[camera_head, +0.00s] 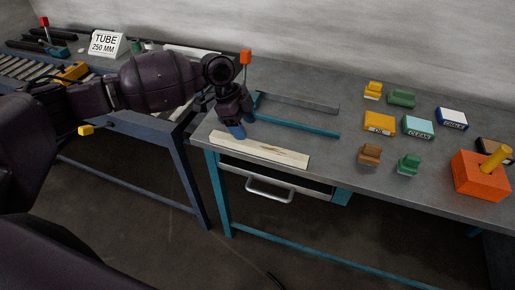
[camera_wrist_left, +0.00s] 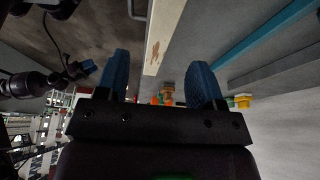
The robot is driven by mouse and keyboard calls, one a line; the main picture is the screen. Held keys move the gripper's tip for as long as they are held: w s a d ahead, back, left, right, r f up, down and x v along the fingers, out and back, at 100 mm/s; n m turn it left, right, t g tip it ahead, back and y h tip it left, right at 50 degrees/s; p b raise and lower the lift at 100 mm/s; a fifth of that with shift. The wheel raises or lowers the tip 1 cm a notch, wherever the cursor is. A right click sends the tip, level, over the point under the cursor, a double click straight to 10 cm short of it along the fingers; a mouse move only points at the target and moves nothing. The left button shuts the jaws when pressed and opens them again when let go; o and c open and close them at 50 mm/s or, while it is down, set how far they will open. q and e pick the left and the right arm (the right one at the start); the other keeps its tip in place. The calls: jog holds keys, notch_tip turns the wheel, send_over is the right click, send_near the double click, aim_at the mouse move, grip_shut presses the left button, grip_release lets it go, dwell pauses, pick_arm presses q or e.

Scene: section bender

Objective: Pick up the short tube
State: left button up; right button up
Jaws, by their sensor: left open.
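My left gripper (camera_head: 236,130) is open and points down over the left part of the grey bench; its two blue fingers stand apart with nothing between them in the left wrist view (camera_wrist_left: 160,66). A teal bar (camera_head: 305,127) and a grey bar (camera_head: 300,103) lie on the bench just right of it. Both bars also show at the upper right in the left wrist view. I cannot tell for sure which piece is the short tube. A sign reading "TUBE 250 MM" (camera_head: 105,43) stands on the left table. A dark gripper with a blue tip (camera_wrist_left: 86,67), seemingly my right one, shows in the left wrist view.
A pale wooden strip (camera_head: 260,150) lies along the bench's front edge, above a drawer handle (camera_head: 268,190). Several small coloured blocks and boxes (camera_head: 379,123) stand to the right, with an orange block (camera_head: 480,176) holding a yellow peg. The bench between is clear.

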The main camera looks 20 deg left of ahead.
aim_at(257, 145)
pick_arm(q)
jog(key=shift+x, duration=3.9)
jog(key=shift+d+r, duration=0.15)
jog(key=shift+d, duration=0.05)
jog(key=c, duration=1.1)
jog(key=shift+w, duration=0.1)
grip_shut()
jog(key=shift+r, duration=0.1)
